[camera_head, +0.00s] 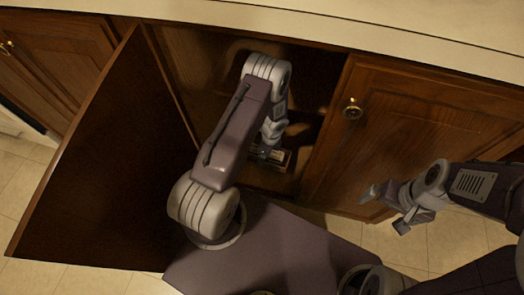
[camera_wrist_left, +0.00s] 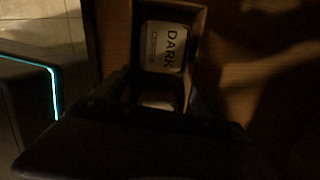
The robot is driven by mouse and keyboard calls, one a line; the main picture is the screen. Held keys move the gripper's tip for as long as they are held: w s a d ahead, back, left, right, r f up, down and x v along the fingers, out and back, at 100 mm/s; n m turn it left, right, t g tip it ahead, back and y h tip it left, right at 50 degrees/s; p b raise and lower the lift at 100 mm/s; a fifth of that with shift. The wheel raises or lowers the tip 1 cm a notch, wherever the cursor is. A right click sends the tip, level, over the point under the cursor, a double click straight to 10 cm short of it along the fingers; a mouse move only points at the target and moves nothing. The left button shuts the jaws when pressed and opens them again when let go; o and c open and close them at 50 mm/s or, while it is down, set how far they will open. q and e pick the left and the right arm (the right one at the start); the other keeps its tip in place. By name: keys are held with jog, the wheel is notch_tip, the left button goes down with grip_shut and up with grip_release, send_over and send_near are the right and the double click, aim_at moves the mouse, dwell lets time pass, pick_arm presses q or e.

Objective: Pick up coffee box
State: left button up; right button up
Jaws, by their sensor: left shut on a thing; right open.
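The coffee box (camera_wrist_left: 165,20) is a dark box with a white label reading "DARK" in the left wrist view. In the head view it shows only in part (camera_head: 284,158), low inside the open cabinet. My left gripper (camera_head: 266,153) is inside the cabinet and shut on the coffee box. Its fingers are very dark in the left wrist view, and the box's near part is hidden there. My right gripper (camera_head: 388,206) is open and empty, in front of the closed cabinet door on the right.
An open cabinet door (camera_head: 105,165) stands left of my left arm. A closed door (camera_head: 415,120) with a round knob is on the right. The counter edge (camera_head: 330,25) runs above. The cabinet interior is dim. Tiled floor (camera_head: 75,280) is clear at lower left.

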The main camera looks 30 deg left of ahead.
pick_arm(q)
notch_tip(320, 180, up, 6)
jog(key=f+p, duration=0.1)
jog(key=p, duration=0.4)
send_over(283, 168)
jog(key=w, duration=0.3)
jog(key=shift+s+a+r, duration=0.25)
jog(key=shift+d+r, duration=0.15)
jog(key=shift+d, duration=0.25)
